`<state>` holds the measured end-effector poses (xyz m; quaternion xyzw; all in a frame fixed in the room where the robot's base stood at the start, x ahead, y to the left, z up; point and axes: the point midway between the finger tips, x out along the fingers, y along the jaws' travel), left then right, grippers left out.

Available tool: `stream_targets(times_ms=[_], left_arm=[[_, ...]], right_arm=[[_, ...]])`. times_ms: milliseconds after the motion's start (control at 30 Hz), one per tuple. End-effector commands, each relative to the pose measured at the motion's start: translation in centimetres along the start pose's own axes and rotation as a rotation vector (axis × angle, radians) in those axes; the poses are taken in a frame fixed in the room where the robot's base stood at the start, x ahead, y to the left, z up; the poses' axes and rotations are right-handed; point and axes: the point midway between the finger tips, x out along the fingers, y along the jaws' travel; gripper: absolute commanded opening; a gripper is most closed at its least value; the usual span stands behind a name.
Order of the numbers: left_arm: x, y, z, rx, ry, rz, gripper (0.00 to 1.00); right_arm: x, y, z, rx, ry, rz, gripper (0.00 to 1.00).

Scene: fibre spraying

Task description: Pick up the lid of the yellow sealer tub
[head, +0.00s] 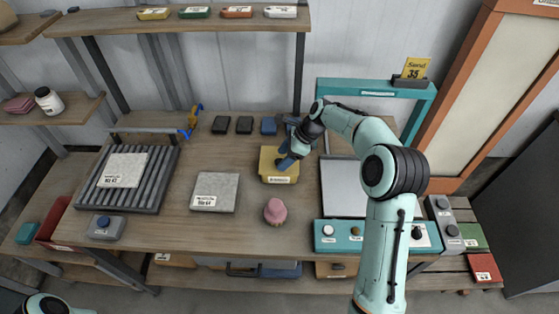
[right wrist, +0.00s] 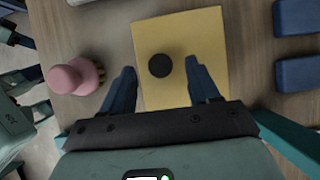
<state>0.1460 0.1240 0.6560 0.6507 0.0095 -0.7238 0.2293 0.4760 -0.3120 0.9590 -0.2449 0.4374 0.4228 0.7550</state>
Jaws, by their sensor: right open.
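The yellow sealer tub (head: 279,179) stands on the workbench, right of its middle, with a label on its front. Its square yellow lid (right wrist: 184,42) fills the middle of the right wrist view and has a round dark knob (right wrist: 160,66). My right gripper (head: 285,160) is over the tub and partly hides the lid in the head view. In the right wrist view its two blue fingers (right wrist: 160,75) are apart, one on either side of the knob, with nothing between them touching. My left gripper is not in view; only a bit of my left arm shows at the bottom left.
A pink-topped brush (head: 275,211) stands just in front of the tub. A grey slab (head: 214,192) lies to the left, a roller rack (head: 155,193) further left. Dark and blue blocks (head: 244,125) sit behind. A teal-framed machine (head: 340,232) stands on the right.

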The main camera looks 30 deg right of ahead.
Motion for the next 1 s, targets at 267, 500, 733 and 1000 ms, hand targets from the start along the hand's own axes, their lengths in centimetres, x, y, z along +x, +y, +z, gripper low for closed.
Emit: stream_targets(times_ms=[267, 500, 733, 1000], left_arm=[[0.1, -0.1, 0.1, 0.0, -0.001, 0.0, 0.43], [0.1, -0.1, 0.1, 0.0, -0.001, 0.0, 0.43], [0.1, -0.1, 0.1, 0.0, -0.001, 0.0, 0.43], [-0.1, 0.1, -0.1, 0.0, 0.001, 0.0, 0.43]], right_arm=[[1.9, 0.0, 0.0, -0.001, -0.001, -0.001, 0.61], [1.9, 0.0, 0.0, -0.001, -0.001, -0.001, 0.28], [1.9, 0.0, 0.1, -0.001, -0.001, -0.001, 0.0], [0.8, -0.1, 0.7, -0.003, -0.002, -0.005, 0.0]])
